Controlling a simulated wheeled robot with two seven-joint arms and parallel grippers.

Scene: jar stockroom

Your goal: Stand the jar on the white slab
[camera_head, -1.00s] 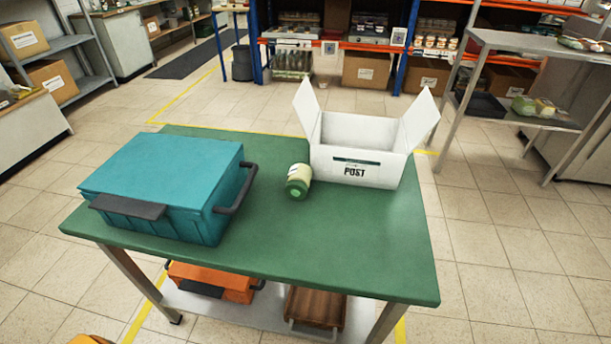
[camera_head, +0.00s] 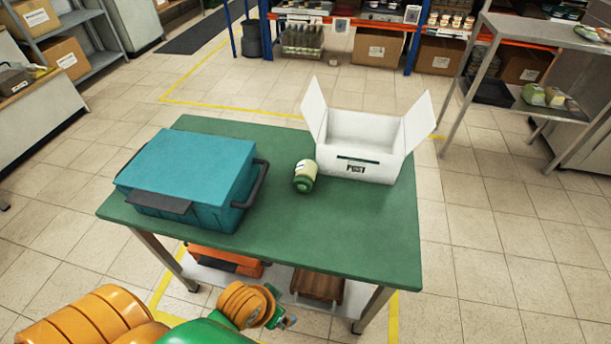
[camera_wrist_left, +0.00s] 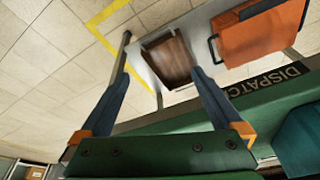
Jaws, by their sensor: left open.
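The jar (camera_head: 306,170), pale with a green lid, lies on its side on the green table (camera_head: 300,235), lid end towards me, between the teal case and the white box. I see no white slab in either view. My left gripper (camera_head: 289,321) is low in front of the table's near edge, well apart from the jar. The left wrist view shows its two blue fingers (camera_wrist_left: 160,75) spread apart with nothing between them. My right gripper is not in view.
A teal case (camera_head: 190,178) fills the table's left side. An open white box (camera_head: 362,150) marked POST stands at its back right. The table's front right is clear. Below are an orange case (camera_wrist_left: 262,35) and a brown crate (camera_wrist_left: 172,60). A metal rack (camera_head: 520,100) stands right.

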